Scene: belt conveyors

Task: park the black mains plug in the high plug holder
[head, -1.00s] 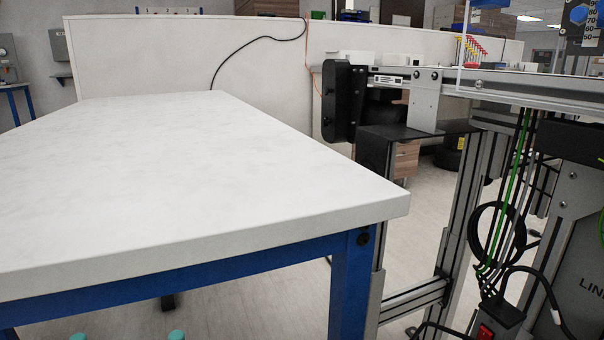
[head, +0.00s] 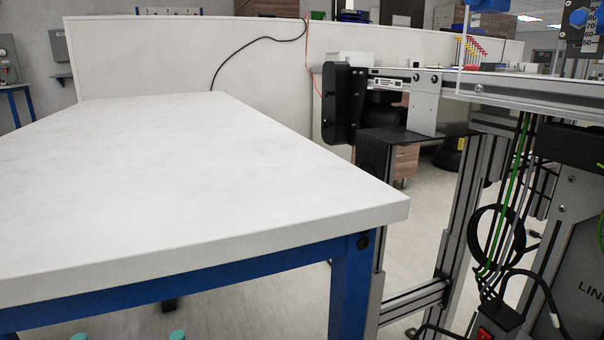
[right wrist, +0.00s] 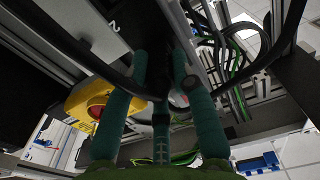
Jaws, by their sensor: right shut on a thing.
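In the right wrist view my right gripper (right wrist: 160,68) has two teal fingers closed on a dark thing, which I take to be the black mains plug (right wrist: 160,105). A dark ridged stem runs from it toward the bottom of that view. Its outline is hard to make out against the dark background. The right gripper is outside the head view.
A yellow box with a red button (right wrist: 97,108) is left of the right fingers. Black cables (right wrist: 245,70) loop close by. In the head view a bare white table (head: 190,180) fills the left, and a conveyor frame (head: 455,210) with cables and a red switch (head: 485,335) stands right.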

